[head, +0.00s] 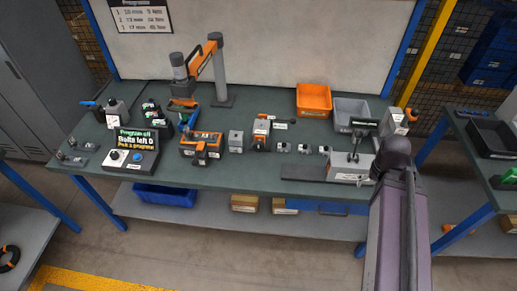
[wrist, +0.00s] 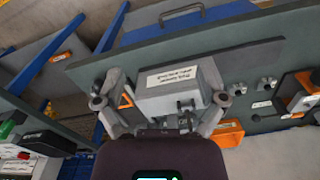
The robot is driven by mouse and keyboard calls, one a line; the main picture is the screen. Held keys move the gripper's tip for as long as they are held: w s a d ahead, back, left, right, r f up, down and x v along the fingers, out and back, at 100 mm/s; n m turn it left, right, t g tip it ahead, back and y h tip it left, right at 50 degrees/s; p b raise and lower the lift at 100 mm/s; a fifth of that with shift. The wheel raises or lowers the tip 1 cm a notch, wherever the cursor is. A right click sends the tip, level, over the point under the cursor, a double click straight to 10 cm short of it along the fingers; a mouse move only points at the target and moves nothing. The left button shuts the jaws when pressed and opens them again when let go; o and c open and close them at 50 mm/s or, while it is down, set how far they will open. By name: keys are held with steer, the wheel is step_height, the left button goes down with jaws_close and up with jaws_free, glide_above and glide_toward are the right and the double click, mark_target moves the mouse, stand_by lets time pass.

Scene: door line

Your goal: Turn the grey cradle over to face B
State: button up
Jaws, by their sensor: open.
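The grey cradle (head: 346,172), a block with a white label on its front, stands near the front right of the bench. In the wrist view a labelled grey block (wrist: 155,104), which looks like the cradle, fills the middle. My gripper (wrist: 163,80) is open, with one finger on each side of this block in the picture. I cannot tell whether the fingers touch it or are only above it. In the head view my arm covers the area to the right of the cradle, and the fingers are not clearly seen. No face letter is readable on the cradle.
Small grey parts (head: 305,149) stand left of the cradle. An orange bin (head: 314,99) and a grey bin (head: 351,112) stand behind it. A black-screened control box (head: 133,152) is at the left. A dark flat strip (head: 304,173) lies beside the cradle along the front edge.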

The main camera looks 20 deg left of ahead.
steer(key=w+a+f+m+t+y+b, duration=0.25)
steer(key=a+m+b, duration=0.3)
steer(key=a, duration=0.45)
steer(key=w+a+f+m+t+y+b, duration=0.1)
steer(key=w+a+m+t+y+b, duration=0.4)
steer(key=a, duration=0.6)
steer(key=w+a+f+m+t+y+b, duration=0.1)
steer(key=a+f+m+t+y+b, duration=0.15)
steer(key=a+b, duration=0.6)
steer(key=s+a+f+m+t+b, duration=0.15)
steer(key=a+m+t+b, duration=0.5)
steer(key=m, duration=0.65)
steer(key=m+h+b, duration=0.5)
steer(key=m+b, duration=0.3)
steer(key=m, duration=0.6)
glide_toward(258, 149)
steer(key=s, duration=0.2)
steer(key=shift+s+r+t, duration=0.3)
steer(key=shift+s+t, duration=0.05)
steer(key=shift+s, duration=0.05)
steer(key=shift+s+f+m+h, duration=0.3)
steer(key=shift+f+m+h, duration=0.25)
steer(key=shift+m, duration=0.65)
steer(key=shift+r, duration=0.1)
steer(key=shift+w, duration=0.1)
steer(key=shift+x, duration=6.85)
